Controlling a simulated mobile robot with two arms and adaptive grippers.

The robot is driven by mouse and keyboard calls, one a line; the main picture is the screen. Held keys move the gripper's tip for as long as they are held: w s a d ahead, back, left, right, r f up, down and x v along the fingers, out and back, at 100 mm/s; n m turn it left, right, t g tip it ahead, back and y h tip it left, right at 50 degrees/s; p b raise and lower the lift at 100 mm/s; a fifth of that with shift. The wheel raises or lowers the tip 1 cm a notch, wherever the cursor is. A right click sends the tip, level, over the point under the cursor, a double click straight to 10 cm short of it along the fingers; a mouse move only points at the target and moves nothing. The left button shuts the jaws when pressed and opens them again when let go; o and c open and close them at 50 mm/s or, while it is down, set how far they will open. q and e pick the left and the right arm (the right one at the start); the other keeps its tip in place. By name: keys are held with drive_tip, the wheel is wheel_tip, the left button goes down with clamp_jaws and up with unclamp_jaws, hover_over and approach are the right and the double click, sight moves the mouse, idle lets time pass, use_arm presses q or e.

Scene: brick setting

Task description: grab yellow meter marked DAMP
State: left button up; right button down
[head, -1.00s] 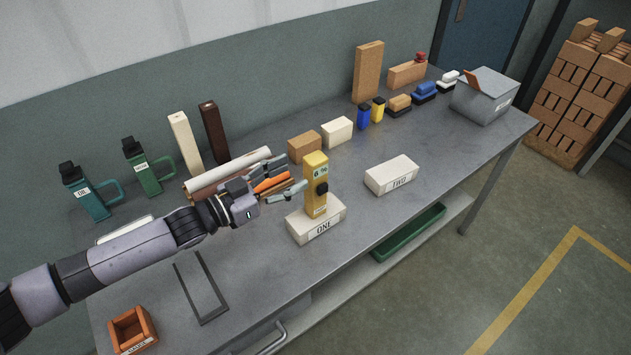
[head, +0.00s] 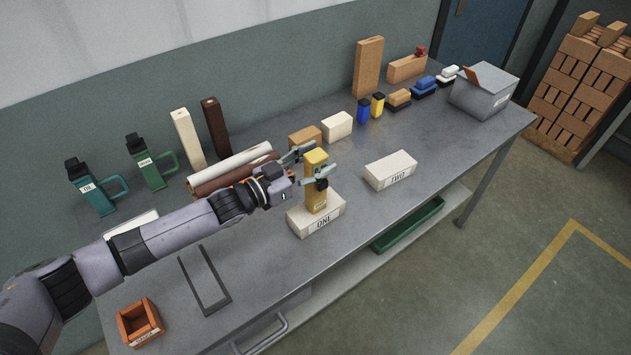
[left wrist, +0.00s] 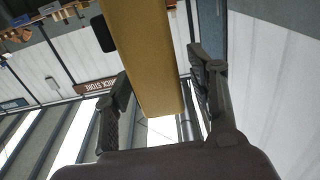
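The yellow meter (head: 316,190) stands upright on the white block labelled ONE (head: 318,219), with a dark knob on its front; its label is too small to read. My left gripper (head: 312,165) is open, with its fingers on either side of the meter's upper part. In the left wrist view the yellow meter (left wrist: 147,60) rises between the two dark fingers (left wrist: 160,95), with gaps visible on both sides. My right gripper is in neither view.
A white block labelled TWO (head: 391,172) lies to the right. Rolls (head: 230,172), a tan block (head: 305,138) and a cream block (head: 337,126) sit behind. Green bottles (head: 148,165) stand at left. The bench front right of block ONE is clear.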

use_arm(q)
clamp_jaws()
idle(0.4)
